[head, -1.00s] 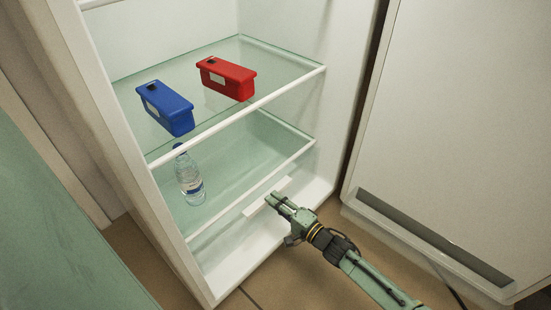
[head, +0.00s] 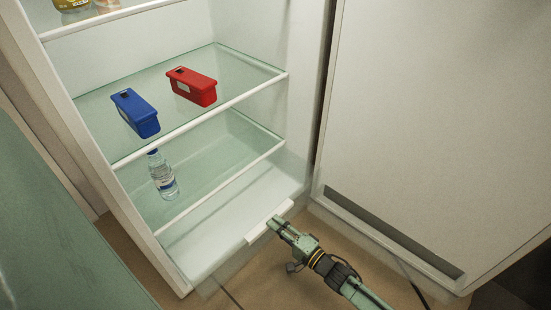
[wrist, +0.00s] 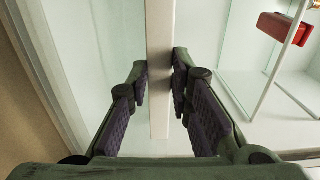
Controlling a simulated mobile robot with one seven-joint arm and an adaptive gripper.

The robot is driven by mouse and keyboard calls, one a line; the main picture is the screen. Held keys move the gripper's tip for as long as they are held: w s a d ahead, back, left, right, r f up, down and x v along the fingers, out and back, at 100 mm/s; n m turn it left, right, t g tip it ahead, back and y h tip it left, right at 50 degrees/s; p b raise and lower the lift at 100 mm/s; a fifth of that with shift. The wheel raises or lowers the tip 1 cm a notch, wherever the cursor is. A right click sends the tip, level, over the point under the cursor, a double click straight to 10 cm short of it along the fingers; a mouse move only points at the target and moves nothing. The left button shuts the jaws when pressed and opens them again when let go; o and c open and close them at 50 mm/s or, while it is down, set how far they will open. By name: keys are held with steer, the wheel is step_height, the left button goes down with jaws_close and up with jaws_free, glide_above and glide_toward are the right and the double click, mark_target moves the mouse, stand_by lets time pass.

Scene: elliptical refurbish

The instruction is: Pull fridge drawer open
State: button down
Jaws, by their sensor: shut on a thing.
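The fridge drawer (head: 222,228) is a clear bin at the bottom of the white fridge. It is partly out, and its see-through front stands beyond the fridge's front edge, over the floor. Its white bar handle (head: 262,226) is on that front. My gripper (head: 277,222) is at the right end of the handle, shut on it. In the wrist view the handle (wrist: 159,50) runs upright between the two purple-padded fingers of my gripper (wrist: 160,85). The fingertips hide part of the handle in the head view.
A blue box (head: 136,113) and a red box (head: 192,87) sit on the glass shelf. A water bottle (head: 162,176) stands below them, above the drawer. The open fridge door (head: 420,130) is at right. Tiled floor (head: 235,290) before the drawer is clear.

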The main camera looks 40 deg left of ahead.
steer(key=shift+d+f, duration=0.35)
steer(key=shift+d, duration=0.5)
steer(key=c, duration=1.7)
jaws_free()
steer(key=shift+o, duration=0.9)
steer(key=shift+r, duration=0.15)
steer(key=s+d, duration=0.1)
steer(key=d, duration=1.1)
